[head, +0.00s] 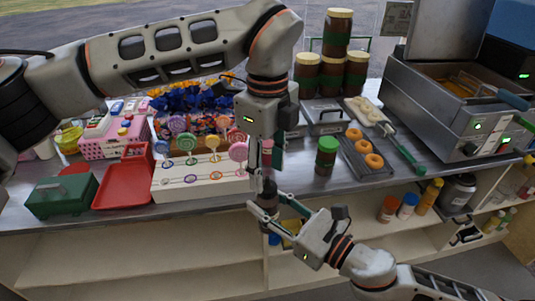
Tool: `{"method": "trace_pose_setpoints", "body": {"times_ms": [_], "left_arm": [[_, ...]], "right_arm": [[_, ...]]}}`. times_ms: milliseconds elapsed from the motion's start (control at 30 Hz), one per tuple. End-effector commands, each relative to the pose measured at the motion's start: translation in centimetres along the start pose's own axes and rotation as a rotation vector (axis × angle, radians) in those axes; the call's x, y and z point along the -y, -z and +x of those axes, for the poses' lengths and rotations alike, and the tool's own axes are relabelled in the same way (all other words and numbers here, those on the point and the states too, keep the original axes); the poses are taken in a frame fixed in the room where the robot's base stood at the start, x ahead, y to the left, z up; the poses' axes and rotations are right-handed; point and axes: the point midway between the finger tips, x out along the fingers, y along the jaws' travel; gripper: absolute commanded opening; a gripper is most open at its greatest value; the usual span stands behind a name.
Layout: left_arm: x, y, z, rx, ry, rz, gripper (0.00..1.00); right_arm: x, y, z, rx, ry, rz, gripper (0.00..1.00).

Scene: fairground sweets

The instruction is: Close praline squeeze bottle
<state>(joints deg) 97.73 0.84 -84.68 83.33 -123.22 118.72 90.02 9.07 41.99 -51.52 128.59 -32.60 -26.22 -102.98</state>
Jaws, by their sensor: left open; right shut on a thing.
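A dark brown bottle (268,192), which looks like the praline squeeze bottle, stands roughly upright in front of the counter edge. My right gripper (265,210) is shut on it from the lower right. My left gripper (265,163) points down just above the bottle, open, with its fingers at the bottle's top. The top of the bottle is largely hidden by these fingers, so I cannot tell whether a cap sits on it or whether the fingers touch it.
A brown jar with a green lid (326,156) and a tray of doughnuts (367,157) stand to the right. A white lollipop stand (200,180), a red tray (122,186) and a green box (62,195) are to the left. Shelves lie below the counter.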

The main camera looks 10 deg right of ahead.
Motion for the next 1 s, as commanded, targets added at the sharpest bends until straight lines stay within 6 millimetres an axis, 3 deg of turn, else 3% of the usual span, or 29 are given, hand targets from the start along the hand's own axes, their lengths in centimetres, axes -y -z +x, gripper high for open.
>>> {"method": "trace_pose_setpoints", "body": {"times_ms": [300, 667, 800, 833, 1000], "left_arm": [[0.0, 0.0, 3.4, 0.0, 0.0, 0.001, 0.43], [0.0, 0.0, 3.8, 0.0, 0.001, 0.0, 0.43], [0.0, 0.0, 3.7, 0.001, 0.001, 0.0, 0.07], [0.0, 0.0, 3.7, 0.001, 0.001, 0.0, 0.02], [0.0, 0.0, 3.7, 0.001, 0.001, 0.004, 0.02]], "right_arm": [[0.0, -0.1, 0.0, 0.001, 0.0, 0.0, 0.26], [0.0, -0.1, 0.0, 0.001, 0.0, 0.0, 0.26], [0.0, -0.1, 0.0, 0.002, 0.0, 0.0, 0.26], [0.0, -0.1, 0.0, 0.002, 0.0, 0.0, 0.26], [0.0, -0.1, 0.0, 0.002, 0.0, 0.0, 0.26]]}}
